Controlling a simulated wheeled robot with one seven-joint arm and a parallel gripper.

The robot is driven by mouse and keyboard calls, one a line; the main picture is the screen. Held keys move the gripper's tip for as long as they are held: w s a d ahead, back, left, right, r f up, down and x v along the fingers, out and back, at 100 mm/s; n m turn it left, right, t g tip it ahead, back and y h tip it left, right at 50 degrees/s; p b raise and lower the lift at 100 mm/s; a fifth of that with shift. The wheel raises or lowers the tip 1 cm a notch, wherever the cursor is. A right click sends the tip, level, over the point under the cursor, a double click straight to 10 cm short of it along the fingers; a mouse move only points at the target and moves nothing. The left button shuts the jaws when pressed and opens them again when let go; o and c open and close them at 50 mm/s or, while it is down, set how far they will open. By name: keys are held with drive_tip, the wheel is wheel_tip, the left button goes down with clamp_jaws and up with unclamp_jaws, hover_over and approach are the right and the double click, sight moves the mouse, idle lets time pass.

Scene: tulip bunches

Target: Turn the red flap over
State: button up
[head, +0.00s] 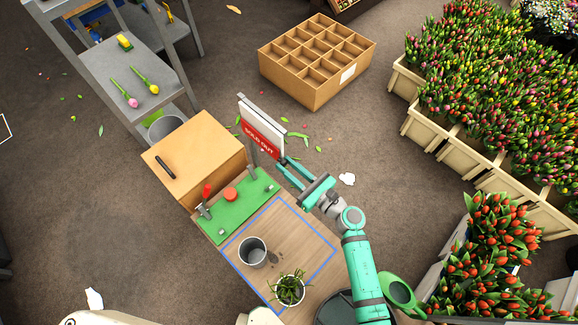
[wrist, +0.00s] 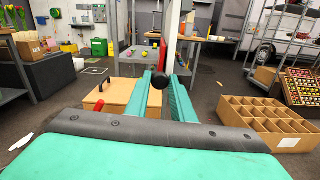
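The red flap (head: 262,136) carries white "SOLD OUT" lettering and hangs on an upright sign with a white upper part above the workbench. My gripper (head: 283,168) is at the sign's lower right edge, its two teal fingers apart. In the wrist view, the sign shows nearly edge-on as a white upright strip with a thin red edge (wrist: 162,56), beyond and between the fingertips. A round black knob (wrist: 160,80) shows between the fingers. I cannot tell whether either finger touches the flap.
A green mat (head: 240,210) with a red-handled tool lies below the sign, beside a wooden box (head: 193,150). A metal cup (head: 252,252) and a potted plant (head: 289,289) stand on the bench. A divided cardboard box (head: 283,75) sits on the floor behind. Tulip crates fill the right.

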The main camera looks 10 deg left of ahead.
drive_tip(key=shift+d, duration=0.1)
clamp_jaws()
drive_tip(key=shift+s+m, duration=0.15)
drive_tip(key=shift+m, duration=0.15)
drive_tip(key=s+a+r+m, duration=0.35)
drive_tip(key=r+m, duration=0.25)
drive_tip(key=m, duration=1.1)
drive_tip(key=w+d+r+m, duration=0.3)
drive_tip(key=w+r+m, duration=0.1)
drive_tip(key=m, duration=1.3)
drive_tip(key=shift+d+r, duration=0.2)
drive_tip(key=shift+d, duration=0.05)
drive_tip(key=shift+m, duration=0.3)
